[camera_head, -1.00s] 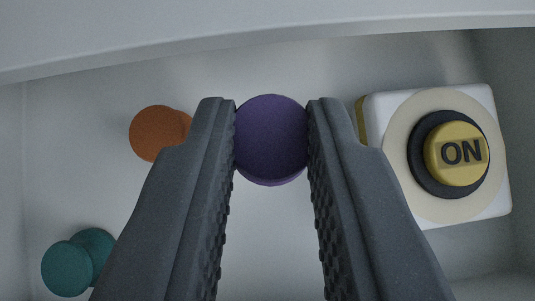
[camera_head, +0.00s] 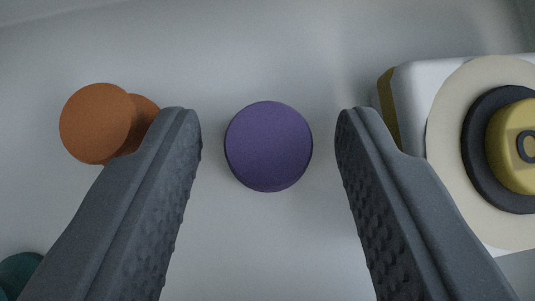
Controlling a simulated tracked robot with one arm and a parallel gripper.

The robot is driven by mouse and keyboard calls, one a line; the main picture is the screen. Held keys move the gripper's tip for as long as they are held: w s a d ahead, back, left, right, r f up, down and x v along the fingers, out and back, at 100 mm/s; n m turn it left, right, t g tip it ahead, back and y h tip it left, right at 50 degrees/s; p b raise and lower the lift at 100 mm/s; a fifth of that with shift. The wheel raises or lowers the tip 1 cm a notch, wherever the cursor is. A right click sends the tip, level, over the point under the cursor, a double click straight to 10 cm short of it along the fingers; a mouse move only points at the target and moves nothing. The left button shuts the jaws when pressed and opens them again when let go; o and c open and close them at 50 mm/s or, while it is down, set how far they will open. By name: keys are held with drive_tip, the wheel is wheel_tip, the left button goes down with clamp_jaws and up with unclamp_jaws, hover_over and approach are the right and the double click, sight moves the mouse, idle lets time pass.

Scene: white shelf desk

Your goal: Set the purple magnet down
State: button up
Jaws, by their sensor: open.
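The purple magnet (camera_head: 268,146) is a round disc seen from above, in the middle of the view over the pale floor of the compartment. My gripper (camera_head: 268,135) is open, with one dark grey textured finger on each side of the magnet. Clear gaps show between the magnet and both fingers, so neither finger touches it. The magnet's underside is hidden from this view.
An orange magnet (camera_head: 97,124) stands close beside the left fingertip. A teal magnet (camera_head: 18,276) is partly in view at the lower left. A white box with a yellow ON button (camera_head: 513,146) stands close to the right finger. Pale floor lies beyond the fingertips.

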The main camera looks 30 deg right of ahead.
drive_tip(key=p+v, duration=0.2)
drive_tip(key=v, duration=0.8)
drive_tip(key=shift+s+r, duration=0.2)
drive_tip(key=shift+r, duration=0.05)
drive_tip(key=shift+s+a+r+p, duration=0.3)
drive_tip(key=shift+s+r, duration=0.1)
drive_tip(key=shift+s, duration=0.1)
drive_tip(key=s+a+r+n+t+y, duration=0.1)
drive_tip(key=a+r+t, duration=0.15)
drive_tip(key=r, duration=0.65)
drive_tip(key=s+a+r+n+t, duration=0.1)
drive_tip(key=a+r, duration=0.3)
drive_tip(key=r, duration=0.6)
drive_tip(key=s+a+r+n+t+y, duration=0.1)
drive_tip(key=s+a+r, duration=0.4)
drive_tip(key=r, duration=0.5)
drive_tip(key=s+a+r+n+t+y, duration=0.2)
drive_tip(key=s+a+r, duration=0.3)
drive_tip(key=r, duration=0.5)
drive_tip(key=shift+s+a+r+n+t, duration=0.35)
drive_tip(key=shift+s+t, duration=0.2)
drive_tip(key=shift+s, duration=0.7)
drive_tip(key=shift+d, duration=0.1)
